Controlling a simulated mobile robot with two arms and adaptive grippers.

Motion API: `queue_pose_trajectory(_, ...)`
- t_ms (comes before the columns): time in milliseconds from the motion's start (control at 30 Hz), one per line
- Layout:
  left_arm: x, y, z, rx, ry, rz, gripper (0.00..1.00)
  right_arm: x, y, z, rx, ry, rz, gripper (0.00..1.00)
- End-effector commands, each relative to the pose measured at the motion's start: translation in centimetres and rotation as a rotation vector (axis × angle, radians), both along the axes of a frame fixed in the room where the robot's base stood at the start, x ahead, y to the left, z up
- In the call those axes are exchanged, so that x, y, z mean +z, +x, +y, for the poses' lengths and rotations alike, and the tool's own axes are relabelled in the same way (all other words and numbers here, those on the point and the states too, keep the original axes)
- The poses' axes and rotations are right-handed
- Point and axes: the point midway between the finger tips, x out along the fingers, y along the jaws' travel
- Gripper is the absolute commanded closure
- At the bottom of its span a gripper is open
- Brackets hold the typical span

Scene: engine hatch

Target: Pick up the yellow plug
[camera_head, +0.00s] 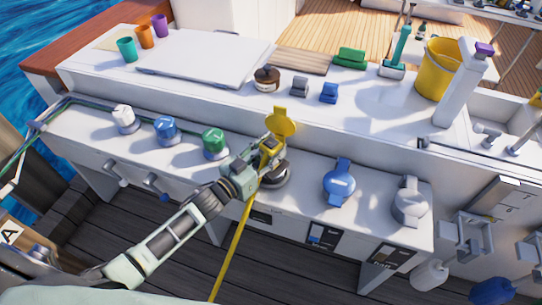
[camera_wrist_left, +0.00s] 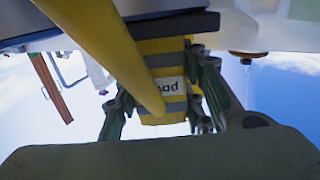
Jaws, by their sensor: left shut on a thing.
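The yellow plug (camera_head: 267,146) is between the fingers of my left gripper (camera_head: 258,160). In the left wrist view the yellow plug (camera_wrist_left: 161,52) has grey bands and a white label, and both fingers of my left gripper (camera_wrist_left: 167,95) grip its sides. A thick yellow cable (camera_wrist_left: 105,45) runs from it; in the head view the cable (camera_head: 232,250) hangs down past the bench front. The gripper is over a dark round socket (camera_head: 275,176) with a raised yellow lid (camera_head: 282,122). I cannot tell whether the plug touches the socket. My right gripper is not in view.
On the same ledge stand white (camera_head: 123,117), blue (camera_head: 166,129) and green (camera_head: 213,140) capped sockets to the left. A blue (camera_head: 340,183) and a grey one (camera_head: 409,203) are to the right.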

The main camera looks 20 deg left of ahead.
Motion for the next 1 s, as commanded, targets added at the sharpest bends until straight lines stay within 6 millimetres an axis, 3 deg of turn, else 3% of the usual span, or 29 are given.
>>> queue_pose_trajectory(233, 1.2, 0.1, 0.0, -0.001, 0.001, -0.004, 1.0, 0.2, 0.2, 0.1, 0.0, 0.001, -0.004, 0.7)
queue_pose_trajectory(433, 4.6, 0.0, 0.0, -0.003, 0.001, -0.007, 1.0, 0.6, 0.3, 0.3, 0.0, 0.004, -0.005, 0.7)
queue_pose_trajectory(800, 9.2, -1.4, -8.1, -0.002, -0.007, -0.005, 1.0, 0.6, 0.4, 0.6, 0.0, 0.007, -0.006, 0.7)
queue_pose_trajectory(1000, 10.7, -1.8, -10.7, -0.001, -0.003, -0.003, 1.0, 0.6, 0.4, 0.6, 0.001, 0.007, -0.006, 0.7)
